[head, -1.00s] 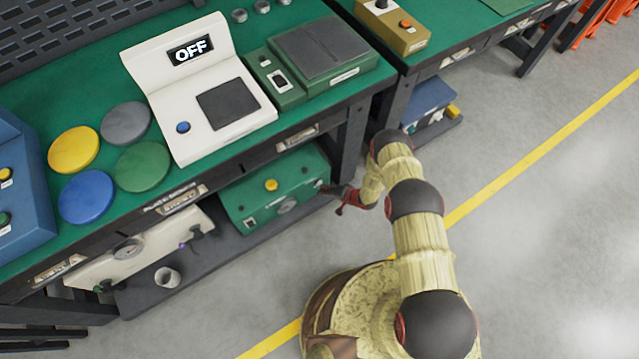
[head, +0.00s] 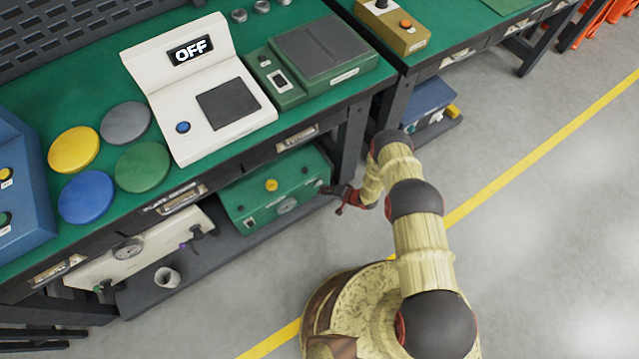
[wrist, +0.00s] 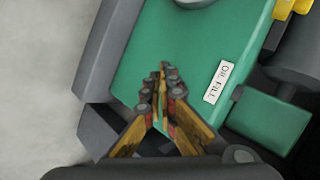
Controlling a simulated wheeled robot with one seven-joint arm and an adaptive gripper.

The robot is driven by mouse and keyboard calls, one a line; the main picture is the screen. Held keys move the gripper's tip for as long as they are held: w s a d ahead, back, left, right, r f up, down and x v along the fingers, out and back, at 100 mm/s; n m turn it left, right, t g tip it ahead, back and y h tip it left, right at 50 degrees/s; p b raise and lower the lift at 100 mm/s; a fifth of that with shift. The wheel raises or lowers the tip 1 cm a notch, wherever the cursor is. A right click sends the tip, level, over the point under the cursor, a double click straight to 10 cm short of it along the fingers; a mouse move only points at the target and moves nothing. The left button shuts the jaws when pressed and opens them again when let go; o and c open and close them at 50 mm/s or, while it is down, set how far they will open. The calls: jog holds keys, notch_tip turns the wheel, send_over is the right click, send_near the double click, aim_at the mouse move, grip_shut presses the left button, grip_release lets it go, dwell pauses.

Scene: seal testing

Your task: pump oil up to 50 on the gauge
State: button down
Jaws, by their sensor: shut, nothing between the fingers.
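A green box-shaped unit (head: 276,190) with a yellow knob (head: 271,185) and a round gauge (head: 288,205) on its front stands on the shelf under the bench. The gauge reading is too small to tell. My gripper (head: 340,200) is at the unit's right end in the head view. In the wrist view, my gripper (wrist: 163,75) is shut and empty, its fingertips over the green surface; I cannot tell whether they touch it.
A cream unit (head: 150,255) with a gauge (head: 128,250) and a small cup (head: 167,277) are at the left of the shelf (head: 235,243). Above, the bench holds a white device (head: 180,120) reading OFF. Open floor (head: 540,220) lies to the right.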

jog(key=shift+w+a, duration=0.1)
dwell(0.3)
jog(key=shift+w+a, duration=0.15)
jog(key=shift+w, duration=0.1)
jog(key=shift+w+a, duration=0.2)
jog(key=shift+w, duration=0.1)
dwell(1.0)
jog(key=shift+s+d, duration=0.45)
jog(key=shift+s, duration=0.2)
jog(key=shift+s+d, duration=0.7)
jog(key=shift+s, duration=0.35)
jog(key=shift+s+d, duration=0.7)
jog(key=shift+s, duration=0.35)
